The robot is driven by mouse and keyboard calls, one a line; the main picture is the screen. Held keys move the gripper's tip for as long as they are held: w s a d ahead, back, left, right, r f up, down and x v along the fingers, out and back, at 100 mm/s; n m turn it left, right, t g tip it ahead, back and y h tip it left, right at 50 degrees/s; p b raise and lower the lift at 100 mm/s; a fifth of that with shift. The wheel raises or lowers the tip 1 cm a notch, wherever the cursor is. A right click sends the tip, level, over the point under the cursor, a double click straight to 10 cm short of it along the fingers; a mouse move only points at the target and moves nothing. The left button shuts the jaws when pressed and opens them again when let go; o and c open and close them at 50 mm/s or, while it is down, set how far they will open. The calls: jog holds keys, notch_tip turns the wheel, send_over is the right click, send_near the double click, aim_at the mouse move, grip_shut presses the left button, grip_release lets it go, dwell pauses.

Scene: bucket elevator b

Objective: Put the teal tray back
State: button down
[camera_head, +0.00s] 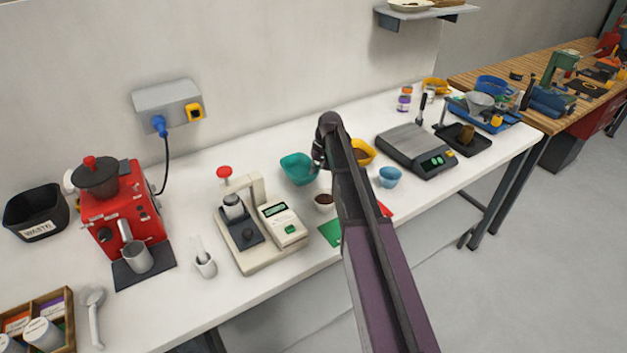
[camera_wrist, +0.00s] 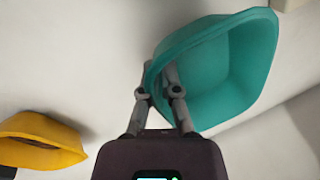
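The teal tray (camera_head: 299,169) is a small open bowl-like tray at the back of the white bench, left of a yellow tray. In the wrist view the teal tray (camera_wrist: 228,75) is large and tilted, and its inside looks empty. My gripper (camera_wrist: 160,80) has one finger on each side of the tray's near wall, closed on the rim. In the head view my gripper (camera_head: 319,155) is at the tray's right side, with the fingers partly hidden by the arm. I cannot tell how far the tray is above the bench.
The yellow tray (camera_head: 361,151) is right of my arm and also shows in the wrist view (camera_wrist: 42,141). A press with a display (camera_head: 262,222) stands to the left. A brown-filled cup (camera_head: 324,202), a blue cup (camera_head: 390,176) and a scale (camera_head: 416,150) are nearby. A shelf (camera_head: 425,14) hangs above.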

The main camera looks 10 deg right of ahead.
aim_at(312, 184)
jog(key=shift+f+b, duration=1.35)
jog(key=shift+f, duration=0.25)
jog(key=shift+f, duration=0.15)
jog(key=c, duration=0.8)
grip_release()
jog(key=p+v, duration=1.1)
jog(key=v, duration=0.1)
jog(key=shift+r+p, duration=0.2)
jog(key=shift+p, duration=0.15)
jog(key=shift+a, duration=0.1)
